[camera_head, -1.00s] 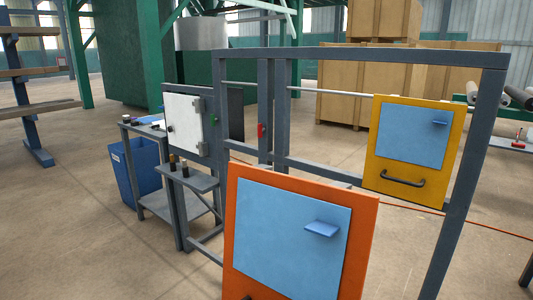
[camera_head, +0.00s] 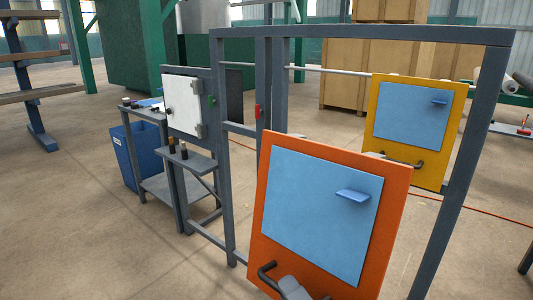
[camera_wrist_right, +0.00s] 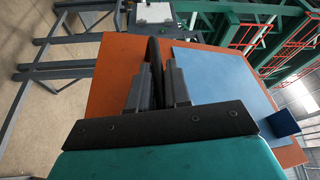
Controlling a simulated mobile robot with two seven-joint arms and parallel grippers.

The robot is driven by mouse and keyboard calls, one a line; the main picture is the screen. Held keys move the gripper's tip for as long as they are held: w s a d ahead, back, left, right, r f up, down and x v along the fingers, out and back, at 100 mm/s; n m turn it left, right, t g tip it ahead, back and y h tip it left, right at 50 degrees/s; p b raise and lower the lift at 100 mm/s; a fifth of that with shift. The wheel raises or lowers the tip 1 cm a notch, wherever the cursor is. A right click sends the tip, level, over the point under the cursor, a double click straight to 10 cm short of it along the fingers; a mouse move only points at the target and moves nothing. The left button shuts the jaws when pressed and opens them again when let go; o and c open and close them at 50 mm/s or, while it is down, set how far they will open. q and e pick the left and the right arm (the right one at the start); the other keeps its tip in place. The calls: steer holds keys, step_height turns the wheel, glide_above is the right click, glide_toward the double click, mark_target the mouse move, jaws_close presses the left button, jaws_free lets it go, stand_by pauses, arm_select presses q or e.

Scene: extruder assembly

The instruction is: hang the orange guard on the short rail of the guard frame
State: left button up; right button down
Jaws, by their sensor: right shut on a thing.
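The orange guard (camera_head: 258,225) has a blue panel with a small ledge and hangs in the air, slightly tilted, in front of the guard frame (camera_head: 228,130). My right gripper (camera_head: 290,288) is shut on the guard's dark handle (camera_head: 266,270) near its lower left. In the right wrist view, the fingers (camera_wrist_right: 158,85) close around the dark handle (camera_wrist_right: 153,50) in front of the orange face (camera_wrist_right: 115,75). My left gripper is out of view.
A white box door (camera_head: 183,105), a small shelf (camera_head: 188,158) and a blue bin (camera_head: 130,160) stand at the left. Wooden crates (camera_head: 343,88) are behind. The front left floor is clear.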

mark_target(346, 259)
steer(key=w+d+r+m+h, duration=0.1)
steer(key=d, duration=0.1)
steer(key=w+d+r+m+t+h+p, duration=0.1)
steer(key=d+r+h, duration=0.1)
steer(key=d, duration=0.1)
steer(key=w+d+r+m+t+h+p, duration=0.1)
steer(key=d+h, duration=0.1)
steer(key=shift+d+r, duration=0.35)
arm_select(q)
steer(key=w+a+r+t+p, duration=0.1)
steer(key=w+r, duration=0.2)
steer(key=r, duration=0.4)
steer(key=shift+p, duration=0.3)
arm_select(e)
steer(key=d+r+m+h, duration=0.1)
steer(key=d+m+h, duration=0.2)
steer(key=d, duration=0.4)
steer(key=shift+w+d+r+h, duration=0.2)
steer(key=shift+w+h, duration=0.1)
steer(key=shift+h, duration=0.3)
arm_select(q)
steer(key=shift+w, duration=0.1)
arm_select(e)
steer(key=shift+w+a, duration=0.1)
